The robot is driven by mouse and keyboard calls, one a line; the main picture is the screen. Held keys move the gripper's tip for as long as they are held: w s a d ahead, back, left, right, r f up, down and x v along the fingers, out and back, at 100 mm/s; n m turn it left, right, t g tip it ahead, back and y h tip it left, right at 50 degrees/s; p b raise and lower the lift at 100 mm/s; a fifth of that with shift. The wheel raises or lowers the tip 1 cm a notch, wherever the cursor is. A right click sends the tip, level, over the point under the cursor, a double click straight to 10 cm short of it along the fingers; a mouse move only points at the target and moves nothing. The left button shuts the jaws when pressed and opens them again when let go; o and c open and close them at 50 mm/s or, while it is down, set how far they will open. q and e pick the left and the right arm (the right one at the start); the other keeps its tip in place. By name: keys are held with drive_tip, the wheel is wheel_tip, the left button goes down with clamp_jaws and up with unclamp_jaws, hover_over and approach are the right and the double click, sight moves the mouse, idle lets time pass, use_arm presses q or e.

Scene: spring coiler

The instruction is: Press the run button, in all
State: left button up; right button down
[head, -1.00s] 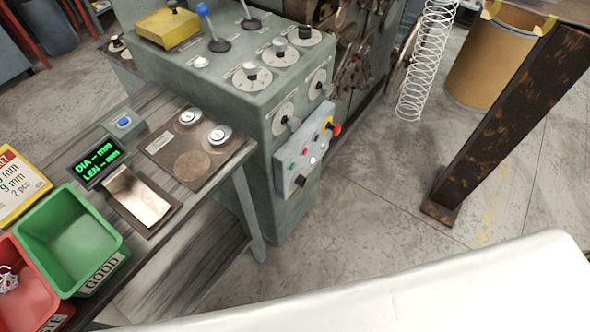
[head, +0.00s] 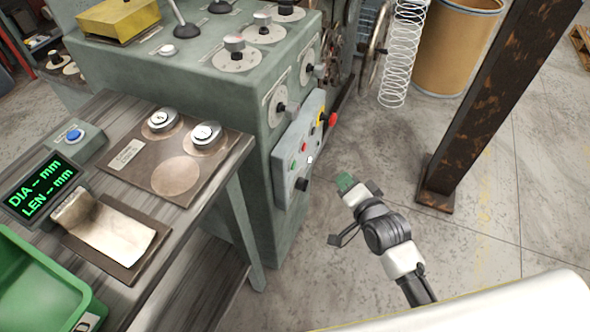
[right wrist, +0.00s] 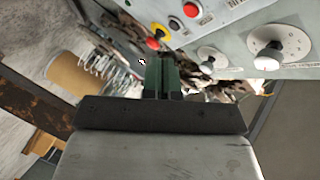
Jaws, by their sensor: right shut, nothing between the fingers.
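The control panel (head: 297,150) is a pale plate on the side of the green machine. It carries a green button (head: 293,164), a red button (head: 304,147) and a red mushroom knob (head: 329,119) with yellow behind it. The labels are too small to read, so I cannot tell which is the run button. My right gripper (head: 346,183) is shut and empty, to the right of the panel and apart from it. In the right wrist view its green fingertips (right wrist: 162,76) sit below the red mushroom knob (right wrist: 153,43). My left gripper is not in view.
A rusty steel post (head: 490,110) stands to the right of my right arm. A wire coil (head: 404,50) hangs by a brown drum (head: 452,50). The bench (head: 215,255) at left holds a display (head: 42,190) and a green bin (head: 35,285). Floor between panel and post is clear.

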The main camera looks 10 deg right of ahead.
sight(294, 165)
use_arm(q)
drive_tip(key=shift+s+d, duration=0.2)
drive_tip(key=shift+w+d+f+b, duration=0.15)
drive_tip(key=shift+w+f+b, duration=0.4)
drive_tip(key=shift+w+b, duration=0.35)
use_arm(e)
drive_tip(key=w+a, duration=0.5)
drive_tip(key=a, duration=0.2)
drive_tip(key=shift+a, duration=0.15)
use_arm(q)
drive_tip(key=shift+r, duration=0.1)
use_arm(e)
drive_tip(key=shift+a, duration=0.1)
idle(1.3)
